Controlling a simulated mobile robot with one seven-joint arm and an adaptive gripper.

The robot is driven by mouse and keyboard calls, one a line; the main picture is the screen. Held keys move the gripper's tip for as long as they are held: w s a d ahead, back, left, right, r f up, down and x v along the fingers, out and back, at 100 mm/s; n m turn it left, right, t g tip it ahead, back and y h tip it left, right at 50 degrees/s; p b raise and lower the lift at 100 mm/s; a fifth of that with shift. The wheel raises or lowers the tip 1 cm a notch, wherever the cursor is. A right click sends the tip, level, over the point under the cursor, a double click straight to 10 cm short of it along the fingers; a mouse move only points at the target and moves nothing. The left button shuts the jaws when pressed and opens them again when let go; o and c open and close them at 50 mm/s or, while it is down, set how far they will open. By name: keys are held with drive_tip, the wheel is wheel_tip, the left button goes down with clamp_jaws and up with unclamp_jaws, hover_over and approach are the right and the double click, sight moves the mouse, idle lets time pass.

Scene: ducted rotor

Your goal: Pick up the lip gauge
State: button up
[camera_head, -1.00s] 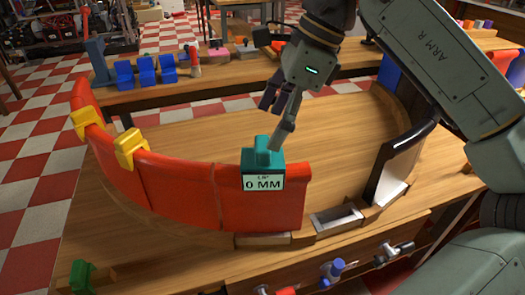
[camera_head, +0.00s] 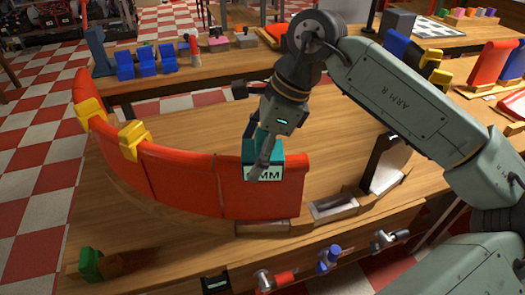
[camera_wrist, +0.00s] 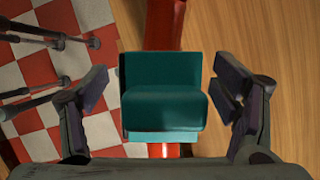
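The lip gauge (camera_head: 273,146) is a teal block with a white label, of which "MM" is readable. It sits on the top edge of a red curved panel (camera_head: 262,200). My gripper (camera_head: 256,150) is open and points down over the gauge, one finger crossing in front of its label in the head view. In the wrist view the gauge (camera_wrist: 163,105) lies midway between the two spread fingers (camera_wrist: 163,82), with a visible gap on each side. The gripper holds nothing.
Two yellow clips (camera_head: 134,137) sit on the red panels to the left. A green block (camera_head: 90,264) lies at the table's front left. Coloured clamps (camera_head: 328,258) line the front edge. A dark upright piece (camera_head: 384,160) stands to the right. Blue blocks (camera_head: 146,62) stand on the bench behind.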

sight(256, 136)
drive_tip(key=c, duration=1.4)
drive_tip(key=shift+r, duration=0.1)
drive_tip(key=shift+r+b, duration=0.35)
drive_tip(key=shift+r, duration=0.15)
wheel_tip(256, 136, up, 2)
drive_tip(key=shift+r+b, duration=0.15)
drive_tip(key=shift+b, duration=0.35)
drive_tip(key=s+d+r+b, duration=0.2)
drive_tip(key=s+d+b, duration=0.2)
drive_tip(key=s+d, duration=0.65)
drive_tip(key=shift+s+a+r+p, duration=0.15)
drive_tip(key=shift+s+r+p, duration=0.25)
drive_tip(key=shift+r+p, duration=0.3)
drive_tip(key=shift+s+a+r+p, duration=0.15)
drive_tip(key=shift+s+r+p, duration=0.25)
drive_tip(key=shift+r, duration=0.45)
drive_tip(key=shift+s+a+r+p, duration=0.15)
drive_tip(key=shift+s+r+p, duration=0.2)
drive_tip(key=shift+r+p, duration=0.35)
